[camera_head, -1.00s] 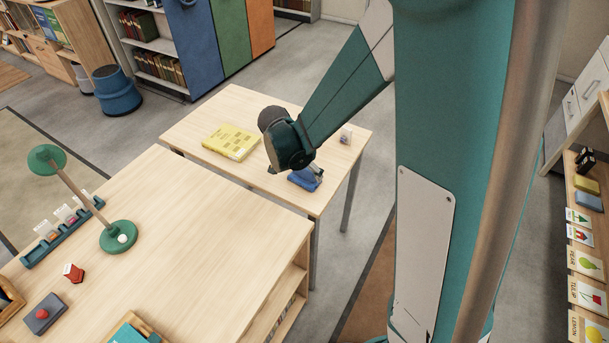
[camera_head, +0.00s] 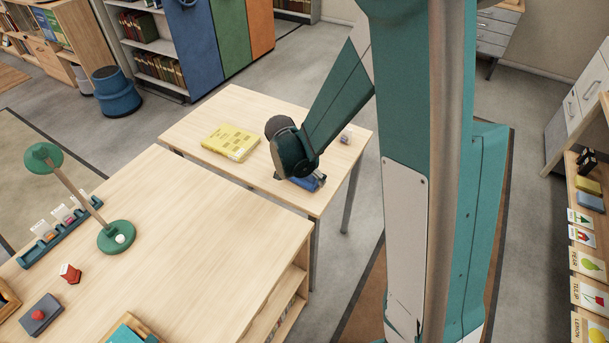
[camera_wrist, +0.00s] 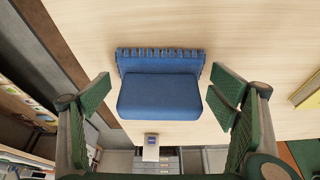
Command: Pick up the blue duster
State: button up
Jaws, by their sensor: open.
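The blue duster (camera_wrist: 160,95) lies on the light wooden table, centred in the wrist view, with a ridged strip along its upper edge. In the head view only a part of the blue duster (camera_head: 318,183) shows below my gripper (camera_head: 300,178). In the wrist view my gripper (camera_wrist: 163,103) is open. Its green-padded fingers stand at the left and right of the duster, with a visible gap on each side. I cannot tell how far the fingertips are above the tabletop.
A yellow book (camera_head: 230,142) lies on the same table (camera_head: 195,125) to the left. A small whitish block (camera_head: 346,136) stands near the table's right edge. A larger desk (camera_head: 200,235) with a green lamp (camera_head: 117,236) is in front. Bare tabletop surrounds the duster.

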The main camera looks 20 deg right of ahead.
jog(key=shift+c, duration=0.7)
jog(key=c, duration=0.8)
jog(key=shift+c, duration=0.2)
jog(key=shift+r, duration=0.1)
jog(key=shift+r+p, duration=1.1)
jog(key=shift+r, duration=3.8)
